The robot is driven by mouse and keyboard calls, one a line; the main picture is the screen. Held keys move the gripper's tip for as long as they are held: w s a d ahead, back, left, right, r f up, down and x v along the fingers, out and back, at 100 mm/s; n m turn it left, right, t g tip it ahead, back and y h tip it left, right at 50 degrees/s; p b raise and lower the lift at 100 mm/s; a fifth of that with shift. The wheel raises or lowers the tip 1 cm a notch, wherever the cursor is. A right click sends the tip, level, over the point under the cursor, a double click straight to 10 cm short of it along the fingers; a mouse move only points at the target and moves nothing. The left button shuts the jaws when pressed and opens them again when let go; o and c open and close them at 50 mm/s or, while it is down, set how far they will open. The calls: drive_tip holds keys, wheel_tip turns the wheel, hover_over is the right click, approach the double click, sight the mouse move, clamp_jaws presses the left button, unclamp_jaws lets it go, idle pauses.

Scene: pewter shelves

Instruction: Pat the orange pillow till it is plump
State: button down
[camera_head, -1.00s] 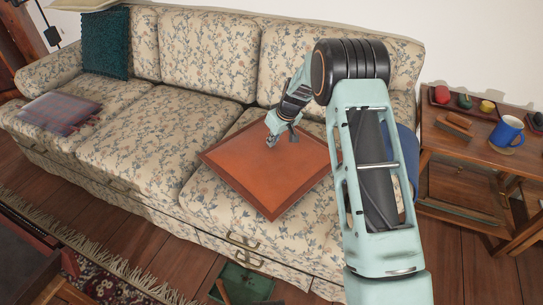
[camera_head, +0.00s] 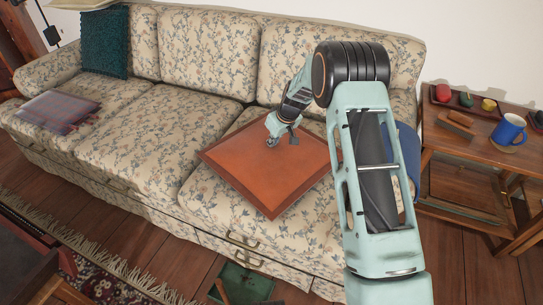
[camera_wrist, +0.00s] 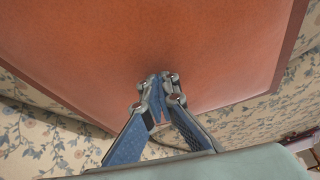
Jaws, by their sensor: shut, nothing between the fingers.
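The orange pillow (camera_head: 265,169) lies flat on the right seat of the floral sofa in the head view. It is square with a darker brown border, and its top looks fairly flat. It fills the upper part of the wrist view (camera_wrist: 150,45). My gripper (camera_head: 272,143) is over the pillow's upper middle, pointing down. In the wrist view my gripper (camera_wrist: 162,78) has its fingertips together with nothing between them, at or just above the orange surface. I cannot tell whether they touch it.
The floral sofa (camera_head: 140,140) carries a teal cushion (camera_head: 106,45) and a folded plaid cloth (camera_head: 57,110) at left. A blue cushion (camera_head: 407,150) is partly behind my arm. A wooden side table (camera_head: 470,150) with a blue mug (camera_head: 508,130) stands at right.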

drive_tip(key=shift+s+f, duration=0.2)
drive_tip(key=shift+f, duration=0.2)
idle(0.6)
drive_tip(key=shift+r, duration=0.1)
drive_tip(key=shift+w+r+p, duration=0.15)
drive_tip(key=shift+r+p, duration=0.4)
drive_tip(key=shift+r, duration=1.05)
drive_tip(key=shift+f, duration=0.1)
drive_tip(key=shift+f+b, duration=1.05)
drive_tip(key=shift+f, duration=0.3)
drive_tip(key=shift+f, duration=0.25)
